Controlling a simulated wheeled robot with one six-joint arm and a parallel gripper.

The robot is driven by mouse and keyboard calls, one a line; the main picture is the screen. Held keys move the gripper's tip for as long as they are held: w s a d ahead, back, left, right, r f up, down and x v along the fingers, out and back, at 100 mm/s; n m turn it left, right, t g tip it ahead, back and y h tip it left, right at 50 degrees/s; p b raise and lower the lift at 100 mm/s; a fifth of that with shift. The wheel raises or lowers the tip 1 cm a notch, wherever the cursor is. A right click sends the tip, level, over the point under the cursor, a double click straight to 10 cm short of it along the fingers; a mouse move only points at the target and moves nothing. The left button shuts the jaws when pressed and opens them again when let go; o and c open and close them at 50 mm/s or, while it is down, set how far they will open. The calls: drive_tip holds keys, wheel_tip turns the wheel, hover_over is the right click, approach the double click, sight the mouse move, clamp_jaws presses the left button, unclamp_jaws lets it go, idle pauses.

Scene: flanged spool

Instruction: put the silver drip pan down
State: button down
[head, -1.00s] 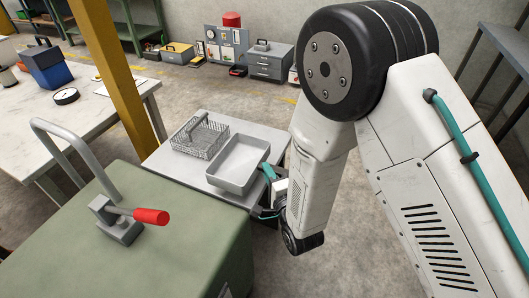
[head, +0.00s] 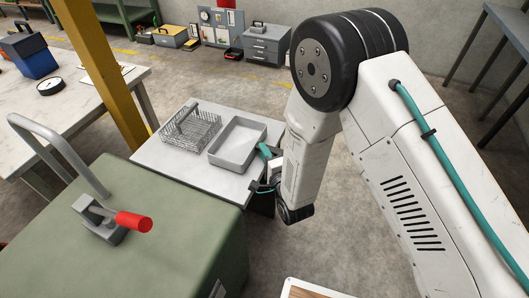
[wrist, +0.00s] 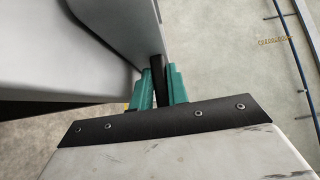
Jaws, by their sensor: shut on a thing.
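The silver drip pan (head: 238,146) is a shallow grey rectangular tray over the right part of a white-topped table (head: 172,164). It looks about level; whether its base touches the top I cannot tell. My gripper (head: 263,152) is at the pan's right side, mostly hidden by my arm. In the wrist view its teal fingers (wrist: 159,84) are shut on the pan's wall. The pan (wrist: 120,28) fills the upper left there, and its far side is out of view.
A wire basket (head: 190,128) stands on the same table, just left of the pan. A green cabinet (head: 150,220) with a red-handled clamp (head: 112,220) is in front. A yellow post (head: 100,75) rises behind left. Bare tabletop shows at the front left.

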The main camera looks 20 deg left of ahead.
drive_tip(key=c, duration=1.4)
unclamp_jaws()
drive_tip(key=shift+f, duration=0.15)
drive_tip(key=shift+o, duration=0.2)
drive_tip(key=shift+r, duration=0.2)
drive_tip(key=v, duration=1.2)
